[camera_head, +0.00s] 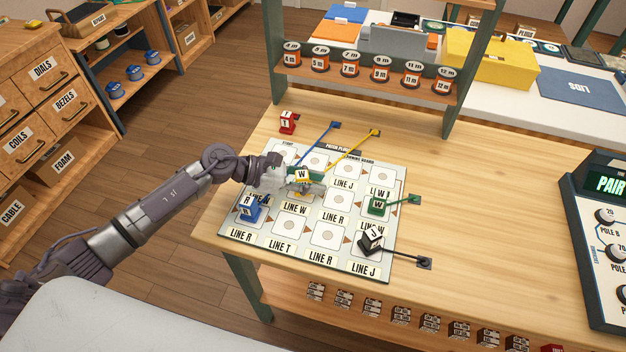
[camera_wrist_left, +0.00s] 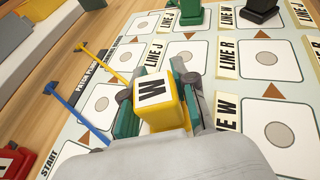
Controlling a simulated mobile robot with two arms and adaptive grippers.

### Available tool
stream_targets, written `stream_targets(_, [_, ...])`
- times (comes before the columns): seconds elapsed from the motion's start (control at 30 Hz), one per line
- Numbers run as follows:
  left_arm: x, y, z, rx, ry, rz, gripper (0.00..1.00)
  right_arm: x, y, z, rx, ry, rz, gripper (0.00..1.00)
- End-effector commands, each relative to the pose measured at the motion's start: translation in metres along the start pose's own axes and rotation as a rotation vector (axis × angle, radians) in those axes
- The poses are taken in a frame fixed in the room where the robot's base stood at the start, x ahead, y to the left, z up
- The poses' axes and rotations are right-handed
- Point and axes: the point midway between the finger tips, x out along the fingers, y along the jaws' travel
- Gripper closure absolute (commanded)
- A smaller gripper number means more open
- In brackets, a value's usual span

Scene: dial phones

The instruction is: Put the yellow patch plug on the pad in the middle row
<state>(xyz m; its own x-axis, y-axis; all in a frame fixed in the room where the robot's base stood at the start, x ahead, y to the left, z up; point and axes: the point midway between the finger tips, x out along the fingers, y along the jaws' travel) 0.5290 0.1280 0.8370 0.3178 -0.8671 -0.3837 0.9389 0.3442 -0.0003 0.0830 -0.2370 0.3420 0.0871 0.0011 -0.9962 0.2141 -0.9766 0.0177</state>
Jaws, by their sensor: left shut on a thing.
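The yellow patch plug (camera_head: 302,177) has a white top marked W. My left gripper (camera_head: 298,184) is shut on it over the left-middle part of the board (camera_head: 399,176). In the left wrist view the yellow plug (camera_wrist_left: 163,112) sits between the green-padded fingers of my left gripper (camera_wrist_left: 160,120). The gripper hides the pad under it, and I cannot tell whether the plug touches the board. A pad (camera_head: 338,198) to its right is bare. The yellow cord (camera_head: 352,145) runs to an anchor at the back edge. My right gripper is not in view.
On the board stand a blue plug (camera_head: 250,213), a green plug (camera_head: 377,207) and a black plug (camera_head: 371,242). A red plug (camera_head: 287,126) stands behind the board. The blue cord (camera_head: 318,143) lies near the yellow one. The table to the right is clear up to a dial console (camera_head: 597,260).

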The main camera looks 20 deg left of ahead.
Motion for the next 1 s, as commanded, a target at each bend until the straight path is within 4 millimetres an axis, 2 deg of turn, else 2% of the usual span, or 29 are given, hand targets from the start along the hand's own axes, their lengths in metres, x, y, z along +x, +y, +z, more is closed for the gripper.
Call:
stream_targets(0.13, [0.002, 0.0, -0.004, 0.001, 0.0, 0.0, 1.0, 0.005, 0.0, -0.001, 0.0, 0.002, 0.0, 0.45])
stream_targets(0.17, [0.001, 0.0, -0.003, 0.0, 0.0, 0.0, 0.69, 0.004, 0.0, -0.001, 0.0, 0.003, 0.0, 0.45])
stream_targets(0.3, [0.001, 0.0, -0.002, 0.0, 0.001, 0.0, 0.47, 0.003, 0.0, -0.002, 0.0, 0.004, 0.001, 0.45])
stream_targets(0.7, [-0.003, 0.0, 0.0, 0.0, 0.002, 0.001, 0.47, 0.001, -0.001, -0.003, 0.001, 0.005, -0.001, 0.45])
stream_targets(0.87, [-0.031, 0.0, -0.004, 0.001, 0.006, 0.002, 0.47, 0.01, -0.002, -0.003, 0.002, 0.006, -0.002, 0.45])
stream_targets(1.0, [-0.062, 0.0, -0.005, 0.0, 0.006, 0.002, 0.47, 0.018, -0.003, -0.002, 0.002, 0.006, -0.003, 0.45])
